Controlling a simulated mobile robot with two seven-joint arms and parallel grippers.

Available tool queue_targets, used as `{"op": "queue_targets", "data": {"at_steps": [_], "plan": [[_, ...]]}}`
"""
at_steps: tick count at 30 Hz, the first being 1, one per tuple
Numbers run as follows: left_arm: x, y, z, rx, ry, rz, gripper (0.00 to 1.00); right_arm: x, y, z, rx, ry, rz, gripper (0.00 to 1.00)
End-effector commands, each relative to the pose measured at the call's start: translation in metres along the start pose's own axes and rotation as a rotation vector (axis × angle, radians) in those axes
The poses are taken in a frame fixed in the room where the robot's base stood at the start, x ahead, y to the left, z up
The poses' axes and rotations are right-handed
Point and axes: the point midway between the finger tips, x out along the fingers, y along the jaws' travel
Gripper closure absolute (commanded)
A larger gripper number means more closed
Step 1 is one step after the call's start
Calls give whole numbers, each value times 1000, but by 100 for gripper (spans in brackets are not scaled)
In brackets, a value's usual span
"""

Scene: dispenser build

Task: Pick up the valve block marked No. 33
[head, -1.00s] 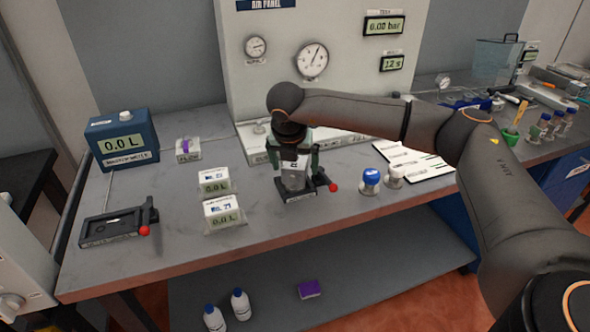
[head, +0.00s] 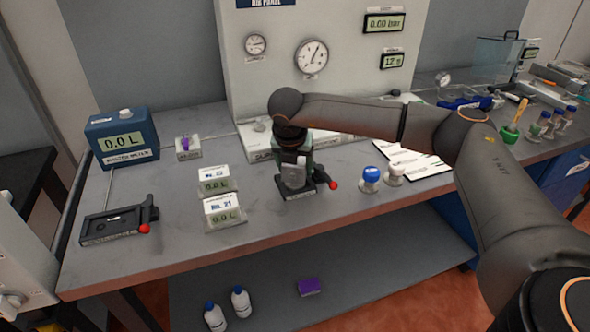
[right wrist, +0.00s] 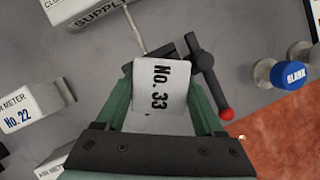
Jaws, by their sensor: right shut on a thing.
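The valve block marked No. 33 (right wrist: 160,85) is a pale block with black lettering, seen from above in the right wrist view. My right gripper (right wrist: 160,100) is shut on it, with a green finger on each side. In the head view the block (head: 294,176) sits in or just over a dark clamp fixture (head: 301,192) with a red-knobbed lever (head: 331,185); I cannot tell whether it is lifted clear. My right gripper (head: 294,160) points down over it. My left gripper is not in view.
Two meters, No. 22 (head: 215,181) and No. 21 (head: 224,213), stand left of the fixture. A second, empty fixture (head: 112,225) lies at far left. Blue-capped (head: 370,179) and white-capped (head: 394,173) pieces stand to the right. The panel (head: 320,70) rises behind. The bench front is clear.

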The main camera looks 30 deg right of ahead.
Motion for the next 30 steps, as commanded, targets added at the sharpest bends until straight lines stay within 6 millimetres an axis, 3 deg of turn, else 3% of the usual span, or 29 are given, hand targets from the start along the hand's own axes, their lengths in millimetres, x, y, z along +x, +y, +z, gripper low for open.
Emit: {"op": "queue_targets", "data": {"at_steps": [1, 9, 25, 30], "plan": [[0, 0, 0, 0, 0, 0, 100, 0, 0, 0, 0, 0, 0, 71], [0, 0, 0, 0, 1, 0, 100, 0, 0, 0, 0, 0, 1, 100], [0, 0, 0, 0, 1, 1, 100, -3, 1, 2, 2, -3, 4, 100], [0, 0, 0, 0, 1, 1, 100, -12, 1, 6, 2, -4, 4, 100]]}}
